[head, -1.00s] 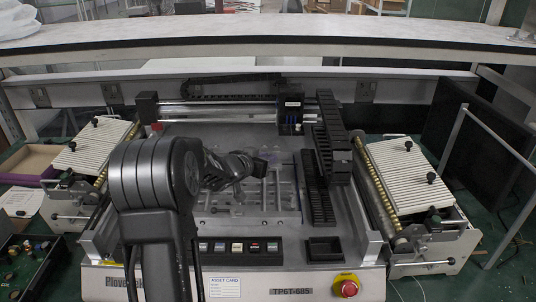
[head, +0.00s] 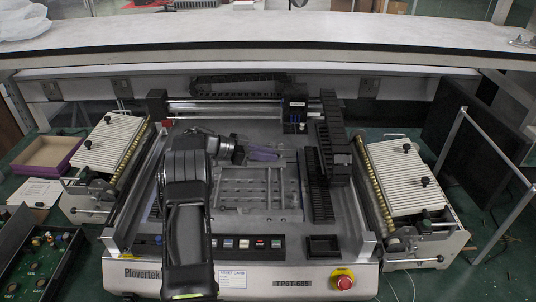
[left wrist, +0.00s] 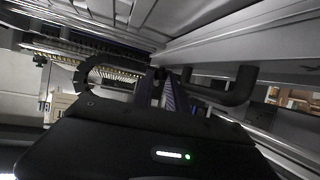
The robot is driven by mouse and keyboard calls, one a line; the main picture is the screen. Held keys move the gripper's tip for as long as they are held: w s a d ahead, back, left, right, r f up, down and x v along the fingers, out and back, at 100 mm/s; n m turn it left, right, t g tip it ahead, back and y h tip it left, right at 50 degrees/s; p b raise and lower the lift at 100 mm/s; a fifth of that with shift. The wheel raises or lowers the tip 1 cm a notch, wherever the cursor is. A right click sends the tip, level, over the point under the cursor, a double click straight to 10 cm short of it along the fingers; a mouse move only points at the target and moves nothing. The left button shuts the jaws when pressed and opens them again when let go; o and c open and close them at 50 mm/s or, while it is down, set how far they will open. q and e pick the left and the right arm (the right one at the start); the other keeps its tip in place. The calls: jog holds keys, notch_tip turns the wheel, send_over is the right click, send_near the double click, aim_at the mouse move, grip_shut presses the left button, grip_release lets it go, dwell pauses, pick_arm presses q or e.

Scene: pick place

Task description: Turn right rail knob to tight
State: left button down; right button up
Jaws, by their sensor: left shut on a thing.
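My left gripper (head: 268,154) reaches in over the bed (head: 240,195) of the grey machine, at the right end of its far rail. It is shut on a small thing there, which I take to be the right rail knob. The fingers cover the knob, so its turn position cannot be seen. In the left wrist view, the two narrow fingers (left wrist: 160,91) are close together beside dark metal parts, and the knob cannot be made out. My right gripper is in neither view.
A black gantry and cable chain (head: 333,150) stand close right of the gripper. Ribbed feeder racks flank the machine at left (head: 110,142) and right (head: 405,178). A red emergency button (head: 343,281) is at the front. A white shelf (head: 270,42) crosses behind.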

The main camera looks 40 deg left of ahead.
pick_arm(q)
jog(key=shift+m+g+h, duration=0.3)
jog(key=c, duration=1.3)
grip_release()
jog(key=shift+w, duration=0.1)
jog(key=shift+v, duration=3.9)
